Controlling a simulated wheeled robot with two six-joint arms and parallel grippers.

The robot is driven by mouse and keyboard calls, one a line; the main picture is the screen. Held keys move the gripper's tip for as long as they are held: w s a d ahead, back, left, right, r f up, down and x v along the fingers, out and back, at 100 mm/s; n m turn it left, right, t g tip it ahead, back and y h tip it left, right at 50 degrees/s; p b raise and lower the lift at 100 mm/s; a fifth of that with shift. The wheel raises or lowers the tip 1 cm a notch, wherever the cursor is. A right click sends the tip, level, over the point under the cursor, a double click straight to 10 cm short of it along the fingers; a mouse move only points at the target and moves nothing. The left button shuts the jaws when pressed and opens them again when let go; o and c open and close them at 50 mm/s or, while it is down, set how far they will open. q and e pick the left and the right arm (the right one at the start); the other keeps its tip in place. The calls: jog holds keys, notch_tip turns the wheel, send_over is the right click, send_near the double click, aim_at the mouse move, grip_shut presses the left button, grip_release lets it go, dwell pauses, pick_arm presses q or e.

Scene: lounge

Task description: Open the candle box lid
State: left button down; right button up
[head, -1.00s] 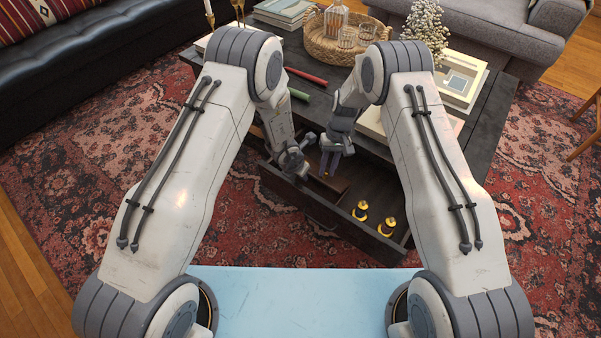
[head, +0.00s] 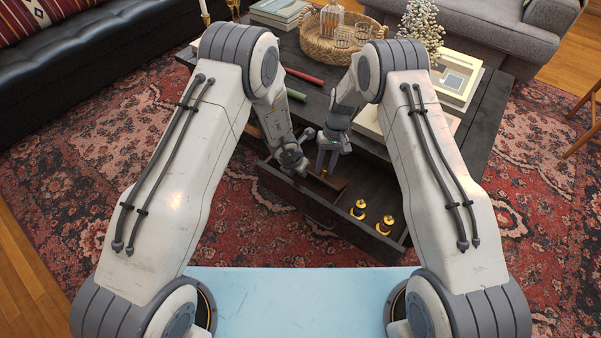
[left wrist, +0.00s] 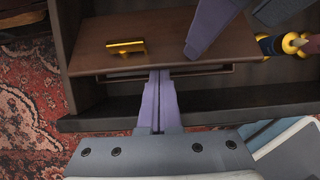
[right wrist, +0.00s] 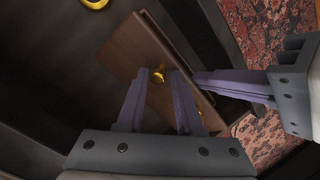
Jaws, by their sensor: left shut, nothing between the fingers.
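The candle box (head: 338,184) is a brown wooden box in the open drawer of the dark table. Its flat lid (left wrist: 185,30) carries a small gold handle (left wrist: 127,47), which also shows in the right wrist view (right wrist: 158,76). My left gripper (left wrist: 160,74) is shut and empty, with its tips at the lid's front edge, over a dark slot below it. Whether they touch the lid is unclear. My right gripper (right wrist: 168,71) is open and empty above the lid; the handle shows between its fingertips. I cannot tell whether the lid is slightly raised.
Two black and yellow objects (head: 359,209) (head: 385,225) stand in the drawer to the right of the box. The drawer front (head: 310,208) is a low wall nearest me. Red and green candles (head: 305,76) (head: 297,95) lie on the tabletop, near my left arm.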

pick_arm(q)
jog(key=shift+w+d, duration=0.1)
pick_arm(e)
jog(key=v, duration=1.2)
jog(key=s+a+r+n, duration=0.1)
jog(key=s+a+r, duration=0.35)
jog(key=r, duration=0.35)
jog(key=s+a+r+n+t+h, duration=0.1)
jog(key=s+a+r, duration=0.2)
jog(key=s+r, duration=0.5)
pick_arm(q)
jog(key=shift+w+d+r+p, duration=0.1)
jog(key=shift+w+r+p, duration=0.1)
jog(key=shift+r+p, duration=0.2)
pick_arm(e)
jog(key=s+d+r+n, duration=0.1)
jog(key=s, duration=1)
jog(key=s+d+n+t, duration=0.1)
jog(key=s+d+n, duration=0.1)
jog(key=s, duration=0.9)
jog(key=shift+r, duration=0.4)
